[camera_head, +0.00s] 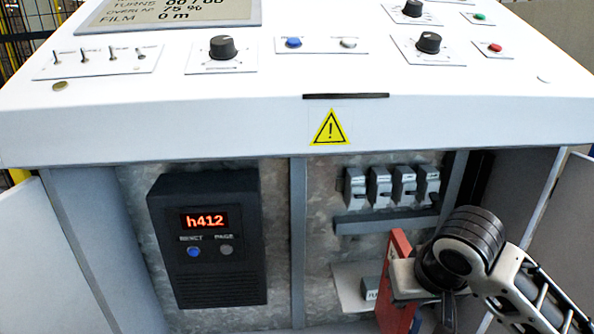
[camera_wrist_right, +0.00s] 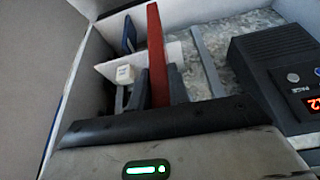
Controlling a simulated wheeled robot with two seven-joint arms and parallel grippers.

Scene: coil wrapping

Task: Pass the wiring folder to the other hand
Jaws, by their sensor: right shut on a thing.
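A thin red folder (camera_head: 392,265) stands upright in the right compartment of the open cabinet. My right gripper (camera_head: 402,283) comes in from the right and is shut on it. In the right wrist view the red folder (camera_wrist_right: 156,50) rises between the two dark fingers (camera_wrist_right: 160,90). Its lower part is hidden by the gripper. My left gripper is in neither view.
A white holder (camera_head: 348,288) and a small grey labelled box (camera_head: 371,288) are beside the folder. A blue piece (camera_wrist_right: 129,36) stands nearby. Breakers (camera_head: 392,187) are above. A black display unit (camera_head: 207,240) is left of the divider (camera_head: 298,240). The console (camera_head: 230,125) overhangs everything.

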